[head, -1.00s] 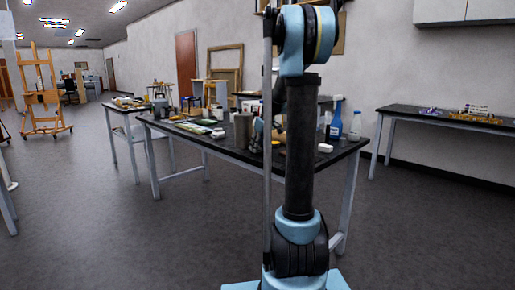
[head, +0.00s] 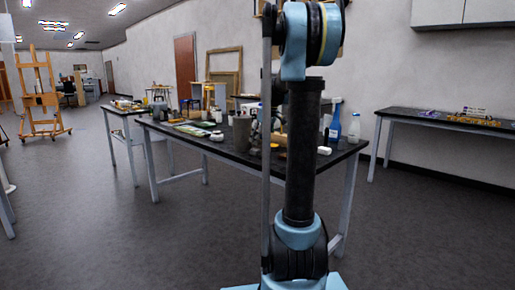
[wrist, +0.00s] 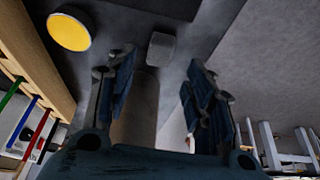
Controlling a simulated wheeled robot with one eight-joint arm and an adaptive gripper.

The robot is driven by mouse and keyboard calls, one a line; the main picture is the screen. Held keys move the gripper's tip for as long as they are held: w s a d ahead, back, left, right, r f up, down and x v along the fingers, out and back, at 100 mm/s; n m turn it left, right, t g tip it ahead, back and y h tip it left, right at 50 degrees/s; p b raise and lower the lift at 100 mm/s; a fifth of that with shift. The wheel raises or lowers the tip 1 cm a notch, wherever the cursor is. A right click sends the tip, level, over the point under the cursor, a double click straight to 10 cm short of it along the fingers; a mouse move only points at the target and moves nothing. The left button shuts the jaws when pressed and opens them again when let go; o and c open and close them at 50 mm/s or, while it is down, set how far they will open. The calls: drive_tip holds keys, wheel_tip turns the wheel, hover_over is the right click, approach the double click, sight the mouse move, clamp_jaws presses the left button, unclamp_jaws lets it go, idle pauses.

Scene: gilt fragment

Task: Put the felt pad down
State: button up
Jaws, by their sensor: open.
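My gripper (wrist: 160,95) is open in the wrist view, its two blue-padded fingers apart, with nothing clearly held between them. A small grey block (wrist: 162,47) lies on the dark surface beyond the fingertips; it may be the felt pad, but I cannot tell for sure. A dull brownish-grey shape (wrist: 136,108) shows between the fingers; I cannot tell whether it touches them. In the head view, my gripper is mostly hidden behind my arm and among the items on the black-topped table (head: 222,151).
A yellow disc (wrist: 69,32) and a wooden rack with coloured sticks (wrist: 38,134) are left of my gripper. A grey cylinder (head: 241,133), a blue spray bottle (head: 335,122) and a small white block (head: 324,150) stand on the crowded table. Floor in front is clear.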

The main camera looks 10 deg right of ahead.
drive_tip(key=v, duration=0.6)
drive_tip(key=s+a+f+m, duration=0.1)
drive_tip(key=s+f, duration=0.2)
drive_tip(key=s, duration=0.5)
drive_tip(key=s+a+f+m+g+h, duration=0.1)
drive_tip(key=s+f, duration=0.3)
drive_tip(key=s, duration=0.4)
drive_tip(key=s+a+f+m, duration=0.2)
drive_tip(key=s+f, duration=0.1)
drive_tip(key=s, duration=0.4)
drive_tip(key=s+d+f+m+h, duration=0.1)
drive_tip(key=s+f+m, duration=0.2)
drive_tip(key=s+f, duration=1.1)
drive_tip(key=s, duration=0.3)
drive_tip(key=shift+f+g+h, duration=0.3)
drive_tip(key=shift+f+h, duration=0.1)
drive_tip(key=shift+d, duration=0.1)
drive_tip(key=shift+w+f, duration=0.2)
drive_tip(key=shift+w, duration=0.2)
